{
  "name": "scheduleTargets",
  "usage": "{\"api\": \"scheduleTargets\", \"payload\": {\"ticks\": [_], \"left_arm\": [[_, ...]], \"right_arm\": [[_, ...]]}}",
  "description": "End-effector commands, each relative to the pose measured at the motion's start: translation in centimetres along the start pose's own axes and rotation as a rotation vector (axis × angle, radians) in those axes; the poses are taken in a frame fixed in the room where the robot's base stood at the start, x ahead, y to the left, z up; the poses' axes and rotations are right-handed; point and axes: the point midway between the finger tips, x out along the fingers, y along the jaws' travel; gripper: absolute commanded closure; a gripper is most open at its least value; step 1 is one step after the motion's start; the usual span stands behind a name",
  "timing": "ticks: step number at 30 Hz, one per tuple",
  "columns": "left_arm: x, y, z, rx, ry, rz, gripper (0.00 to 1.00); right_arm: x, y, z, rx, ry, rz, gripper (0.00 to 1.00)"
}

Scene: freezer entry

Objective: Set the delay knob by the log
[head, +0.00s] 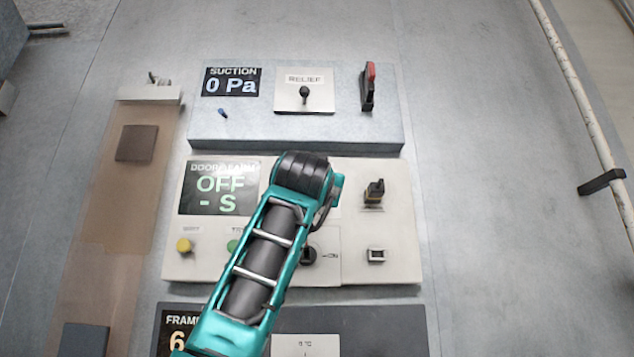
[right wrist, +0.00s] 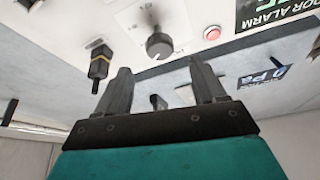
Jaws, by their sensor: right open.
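The door alarm panel (head: 400,235) has a display (head: 220,188) reading "OFF" and "- S". In the right wrist view, upside down, a round dark knob (right wrist: 158,45) with a pale pointer line sits on a dial plate. My teal arm hides that part of the panel in the head view. My right gripper (right wrist: 163,87) is open and empty, its two fingers apart and short of the knob in the picture; the gap to the panel cannot be told. The fingers are hidden in the head view. My left gripper is not in view. No readable log shows.
Above are the suction display (head: 231,82), the relief toggle (head: 304,94) and a red-tipped lever (head: 368,88). A brown board (head: 110,210) hangs left.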

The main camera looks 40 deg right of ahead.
Motion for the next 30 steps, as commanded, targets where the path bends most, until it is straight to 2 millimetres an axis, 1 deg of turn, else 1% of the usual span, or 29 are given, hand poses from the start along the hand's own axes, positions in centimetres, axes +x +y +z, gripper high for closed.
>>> {"api": "scheduleTargets", "payload": {"ticks": [1, 6, 9, 12, 18, 25, 26, 30], "left_arm": [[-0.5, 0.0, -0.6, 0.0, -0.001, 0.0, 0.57], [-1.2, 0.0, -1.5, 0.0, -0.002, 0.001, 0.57], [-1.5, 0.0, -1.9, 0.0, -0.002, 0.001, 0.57], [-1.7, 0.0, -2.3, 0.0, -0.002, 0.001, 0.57], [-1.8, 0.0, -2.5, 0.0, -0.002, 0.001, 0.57], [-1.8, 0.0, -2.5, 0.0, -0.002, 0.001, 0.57], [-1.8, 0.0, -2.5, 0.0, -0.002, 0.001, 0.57], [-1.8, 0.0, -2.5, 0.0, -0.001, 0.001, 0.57]], "right_arm": [[1.4, 0.0, -0.3, -0.002, -0.003, 0.001, 0.3], [4.9, 0.0, -0.3, -0.001, -0.001, 0.001, 0.3], [6.5, -0.1, -0.2, -0.001, -0.002, 0.0, 0.3], [7.7, 0.0, -0.2, 0.0, -0.001, 0.001, 0.3], [8.7, 0.0, 0.0, 0.0, 0.0, -0.001, 0.3], [8.8, 0.0, 0.0, 0.0, 0.0, -0.001, 0.3], [8.8, 0.0, 0.0, 0.0, 0.0, -0.001, 0.31], [8.8, 0.0, 0.0, 0.0, 0.0, -0.001, 0.45]]}}
